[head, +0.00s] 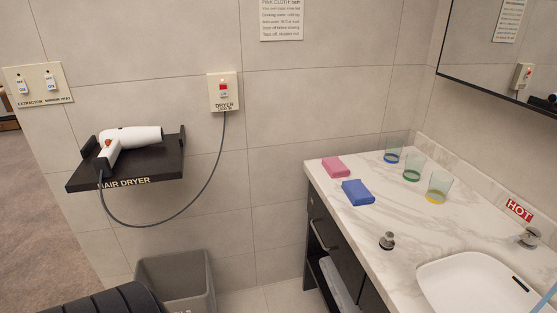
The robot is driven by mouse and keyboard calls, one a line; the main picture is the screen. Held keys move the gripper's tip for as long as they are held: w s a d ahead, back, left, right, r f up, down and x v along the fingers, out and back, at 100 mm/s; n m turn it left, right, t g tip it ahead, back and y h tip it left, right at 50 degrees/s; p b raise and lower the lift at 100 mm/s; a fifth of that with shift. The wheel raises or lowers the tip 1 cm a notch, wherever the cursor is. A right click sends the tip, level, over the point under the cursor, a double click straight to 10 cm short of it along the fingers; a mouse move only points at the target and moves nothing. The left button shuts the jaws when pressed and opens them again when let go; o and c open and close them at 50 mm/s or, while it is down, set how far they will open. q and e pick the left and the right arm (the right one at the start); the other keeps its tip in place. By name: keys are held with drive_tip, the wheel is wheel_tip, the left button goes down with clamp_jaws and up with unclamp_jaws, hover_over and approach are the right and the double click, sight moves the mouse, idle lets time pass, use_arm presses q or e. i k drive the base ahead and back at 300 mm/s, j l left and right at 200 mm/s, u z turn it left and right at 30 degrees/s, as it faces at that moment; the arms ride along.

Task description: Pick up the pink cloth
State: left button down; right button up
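The pink cloth (335,167) is a small folded block. It lies flat on the white marble counter (380,212), near the counter's back left corner. A blue folded cloth (357,192) lies just in front of it and a little to the right, with a small gap between them. A dark ribbed part, which seems to be mine, shows at the bottom left edge. Neither of my grippers shows in the head view.
Several tinted glasses (411,168) stand right of the cloths. A metal knob (387,240) and a sink (475,285) are nearer. A hair dryer (130,138) rests on a dark wall shelf (150,175), its cord hanging. A grey bin (177,275) stands below. The counter's left front is clear.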

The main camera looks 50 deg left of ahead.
sight(335, 168)
drive_tip(key=j+u, duration=0.2)
drive_tip(key=u, duration=0.85)
drive_tip(key=i+j+u, duration=0.1)
drive_tip(key=i+u, duration=0.65)
drive_tip(key=i, duration=0.2)
